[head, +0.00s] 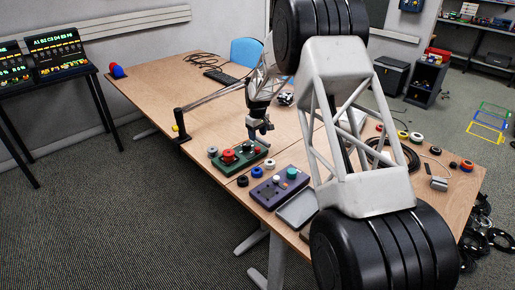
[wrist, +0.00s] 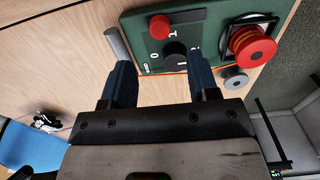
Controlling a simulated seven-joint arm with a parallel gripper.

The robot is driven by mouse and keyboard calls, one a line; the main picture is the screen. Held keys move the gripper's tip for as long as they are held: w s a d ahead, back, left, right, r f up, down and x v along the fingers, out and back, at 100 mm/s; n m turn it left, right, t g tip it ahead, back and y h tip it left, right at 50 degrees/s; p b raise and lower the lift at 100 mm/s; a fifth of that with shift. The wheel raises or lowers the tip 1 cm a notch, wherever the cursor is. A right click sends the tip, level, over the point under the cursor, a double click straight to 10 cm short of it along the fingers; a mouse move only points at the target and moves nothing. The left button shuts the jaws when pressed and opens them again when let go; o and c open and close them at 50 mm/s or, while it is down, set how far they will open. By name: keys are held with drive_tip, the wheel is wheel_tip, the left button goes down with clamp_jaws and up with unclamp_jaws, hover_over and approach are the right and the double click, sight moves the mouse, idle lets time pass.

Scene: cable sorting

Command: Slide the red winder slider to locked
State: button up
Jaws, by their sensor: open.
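A green control box (head: 222,168) lies on the table in the head view, with a large red knob (head: 229,156) on it. In the wrist view the green box (wrist: 206,38) fills the upper middle. It bears a small red round knob (wrist: 160,27), a black round knob (wrist: 175,54) near white 0 and 1 marks, and a large red mushroom knob (wrist: 252,46). I cannot tell which part is the winder slider or its position. My gripper (wrist: 161,80) is open with nothing between its blue fingers, at the near edge of the box; it also shows in the head view (head: 260,138).
A purple control box (head: 279,188) and a grey tray (head: 297,208) are to the right of the green box. Several small round spools lie around, including a blue one (head: 257,172). A black post (head: 181,126) stands at the left table edge.

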sight(258, 148)
drive_tip(key=shift+f, duration=0.15)
drive_tip(key=shift+f, duration=3.75)
drive_tip(key=shift+c, duration=0.2)
clamp_jaws()
